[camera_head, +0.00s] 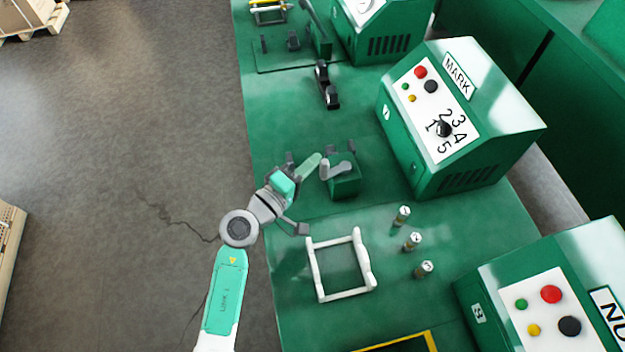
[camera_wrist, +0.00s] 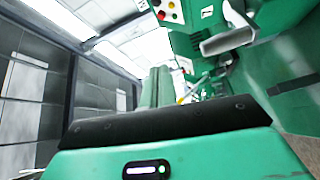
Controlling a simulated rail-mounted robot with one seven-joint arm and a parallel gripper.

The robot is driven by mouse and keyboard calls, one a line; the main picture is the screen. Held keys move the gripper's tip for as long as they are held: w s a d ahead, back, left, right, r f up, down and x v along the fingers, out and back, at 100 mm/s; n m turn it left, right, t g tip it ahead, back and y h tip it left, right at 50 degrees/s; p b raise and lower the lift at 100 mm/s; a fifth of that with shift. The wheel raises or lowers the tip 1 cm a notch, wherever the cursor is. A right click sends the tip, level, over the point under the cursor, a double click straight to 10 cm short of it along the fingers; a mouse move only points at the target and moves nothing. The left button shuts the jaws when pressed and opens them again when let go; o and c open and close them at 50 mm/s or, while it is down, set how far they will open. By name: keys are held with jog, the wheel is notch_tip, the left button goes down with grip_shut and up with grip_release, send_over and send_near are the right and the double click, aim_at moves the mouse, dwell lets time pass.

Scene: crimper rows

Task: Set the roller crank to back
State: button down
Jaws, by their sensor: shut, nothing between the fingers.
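The roller crank appears to be the grey lever (camera_head: 338,169) on a small green block (camera_head: 345,184) near the left edge of the bench. My gripper (camera_head: 318,157) is just left of the crank, with its green fingers shut and empty. In the wrist view the shut fingers (camera_wrist: 157,75) stand upright in the middle. I cannot tell from the head view whether the fingers touch the crank.
A green machine marked MARK (camera_head: 440,120) with a numbered dial stands behind the block. Several small numbered cylinders (camera_head: 412,241) and a white frame (camera_head: 340,265) are on the bench nearer to me. A black clamp-like part (camera_head: 326,85) lies farther back.

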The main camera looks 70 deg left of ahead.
jog(key=s+a+f+n+g+y+b, duration=0.1)
jog(key=s+a+f+n, duration=0.1)
jog(key=s+f+n, duration=0.2)
jog(key=s+f, duration=0.3)
jog(key=f, duration=0.2)
jog(key=shift+s+a+g+y+b, duration=0.15)
jog(key=shift+a+g+y+b, duration=0.15)
jog(key=shift+a+y+b, duration=0.1)
jog(key=x, duration=1)
jog(key=d, duration=0.2)
jog(key=w+d, duration=0.1)
jog(key=d, duration=0.1)
jog(key=shift+w+r, duration=0.15)
jog(key=shift+r, duration=0.05)
jog(key=shift+a, duration=0.1)
